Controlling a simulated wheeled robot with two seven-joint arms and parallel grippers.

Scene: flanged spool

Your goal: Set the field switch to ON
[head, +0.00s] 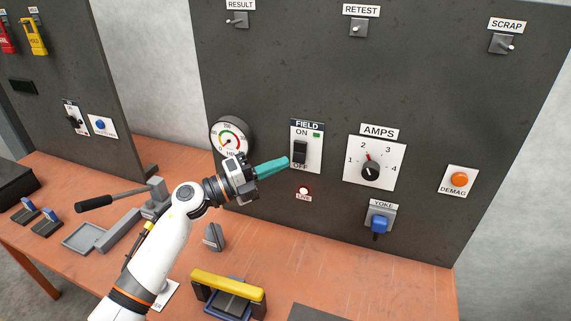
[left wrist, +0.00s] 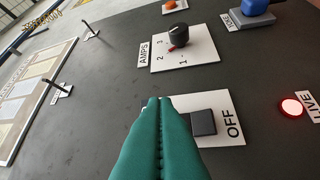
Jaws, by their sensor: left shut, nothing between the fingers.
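The field switch (head: 300,152) is a black handle on a white plate, labelled FIELD and ON above and OFF below. A small green patch (head: 316,135) is beside ON. In the left wrist view the switch's black block (left wrist: 204,122) lies close to the OFF label; my fingers hide the plate's other end. My left gripper (head: 288,161) has teal fingers, shut and empty. Its tips are at the left side of the switch plate in the head view; I cannot tell whether they touch it. The fingers also show in the left wrist view (left wrist: 160,103). My right gripper is out of view.
A red LIVE lamp (head: 304,190) glows below the switch. A gauge (head: 230,138) is left, the AMPS knob (head: 370,171) right, the blue YOKE plug (head: 379,222) lower right. The orange DEMAG button (head: 459,179) is farther right. A yellow-topped fixture (head: 228,284) stands on the bench.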

